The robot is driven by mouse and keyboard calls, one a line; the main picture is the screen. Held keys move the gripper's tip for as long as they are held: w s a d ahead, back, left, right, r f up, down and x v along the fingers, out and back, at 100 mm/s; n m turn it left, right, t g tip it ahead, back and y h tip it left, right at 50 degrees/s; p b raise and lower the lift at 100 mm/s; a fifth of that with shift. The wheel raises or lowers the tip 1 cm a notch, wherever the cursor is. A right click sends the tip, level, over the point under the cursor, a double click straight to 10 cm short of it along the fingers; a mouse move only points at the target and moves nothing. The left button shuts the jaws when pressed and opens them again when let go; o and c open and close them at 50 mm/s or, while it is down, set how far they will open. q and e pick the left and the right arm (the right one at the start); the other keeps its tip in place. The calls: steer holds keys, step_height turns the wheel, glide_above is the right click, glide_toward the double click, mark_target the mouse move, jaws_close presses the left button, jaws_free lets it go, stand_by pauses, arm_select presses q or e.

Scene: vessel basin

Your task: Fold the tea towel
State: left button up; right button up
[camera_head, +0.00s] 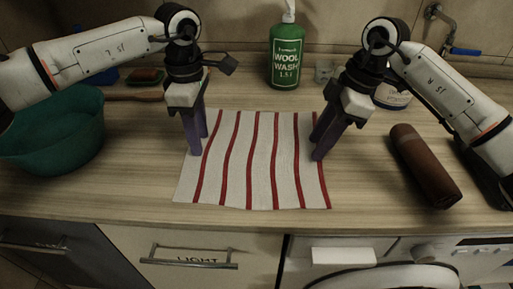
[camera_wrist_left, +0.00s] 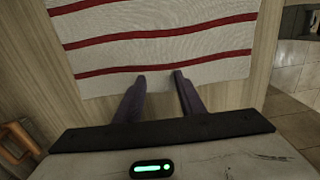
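The tea towel (camera_head: 262,165) lies flat and spread out on the wooden counter, white with several red stripes. It also shows in the left wrist view (camera_wrist_left: 150,62). My left gripper (camera_head: 199,145) is at the towel's left edge with its purple fingers pointing down. In the left wrist view its fingertips (camera_wrist_left: 160,77) are apart, at the towel's edge, with nothing clearly held between them. My right gripper (camera_head: 318,150) is at the towel's right edge, pointing down. A gap shows between its fingers, and I cannot tell whether it touches the cloth.
A green wool wash bottle (camera_head: 286,58) stands behind the towel. A teal basin (camera_head: 55,130) is at the left. A brown cylinder (camera_head: 425,165) lies at the right. A white-labelled tub (camera_head: 393,95) stands behind my right arm. The counter's front edge (camera_head: 250,222) runs just before the towel.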

arm_select(q)
steer(key=shift+f, duration=0.25)
arm_select(e)
steer(key=shift+f, duration=0.2)
arm_select(q)
steer(key=shift+r, duration=0.15)
steer(key=shift+c, duration=0.5)
arm_select(e)
steer(key=shift+r, duration=0.1)
steer(key=shift+c, duration=0.5)
arm_select(q)
jaws_close()
arm_select(e)
jaws_close()
